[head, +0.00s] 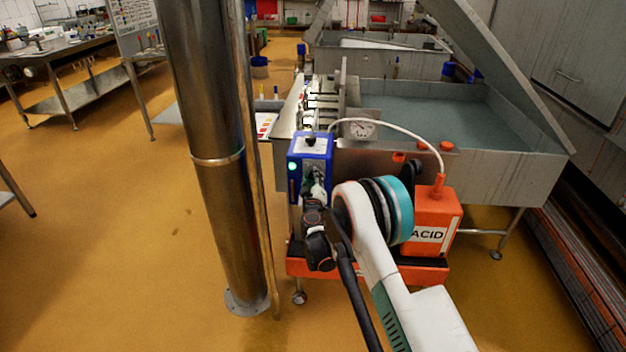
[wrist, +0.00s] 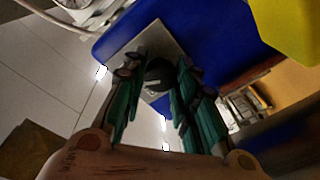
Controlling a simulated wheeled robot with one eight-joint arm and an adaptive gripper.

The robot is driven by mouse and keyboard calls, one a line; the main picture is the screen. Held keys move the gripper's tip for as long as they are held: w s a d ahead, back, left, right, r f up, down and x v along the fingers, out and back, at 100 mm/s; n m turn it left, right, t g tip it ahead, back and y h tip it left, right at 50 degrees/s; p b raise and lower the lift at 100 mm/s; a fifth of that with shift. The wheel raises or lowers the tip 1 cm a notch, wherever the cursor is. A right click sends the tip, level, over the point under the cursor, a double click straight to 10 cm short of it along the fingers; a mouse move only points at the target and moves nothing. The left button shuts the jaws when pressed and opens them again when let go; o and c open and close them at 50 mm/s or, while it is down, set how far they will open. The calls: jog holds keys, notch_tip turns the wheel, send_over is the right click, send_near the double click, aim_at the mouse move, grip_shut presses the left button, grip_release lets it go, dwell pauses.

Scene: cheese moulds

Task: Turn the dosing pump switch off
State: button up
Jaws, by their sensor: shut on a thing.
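The dosing pump (head: 325,146) is a blue box at the front left corner of the steel vat, with a green-lit lamp (head: 292,167) on its left side and a black knob on top. In the wrist view the pump's blue face (wrist: 215,35) carries a grey plate with a dark round switch (wrist: 158,72). My gripper (head: 316,188) is at the pump's front; in the wrist view its green-padded fingers (wrist: 157,80) are closed on both sides of the switch. The fingers partly cover the switch, and its setting cannot be read.
An orange ACID canister (head: 432,215) stands right of the pump on an orange tray (head: 310,268), joined by a white hose. A steel column (head: 205,150) rises close on the left. The vat (head: 450,180) lies behind. Yellow floor (head: 100,230) is clear at left.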

jog(key=shift+n, duration=0.4)
jog(key=n, duration=0.5)
jog(key=n+g, duration=0.1)
jog(key=n, duration=0.4)
jog(key=shift+n+h, duration=0.3)
jog(key=shift+h, duration=0.1)
dwell(0.4)
jog(key=o, duration=1)
jog(key=shift+o, duration=0.2)
jog(key=s+r, duration=0.1)
jog(key=s, duration=1.1)
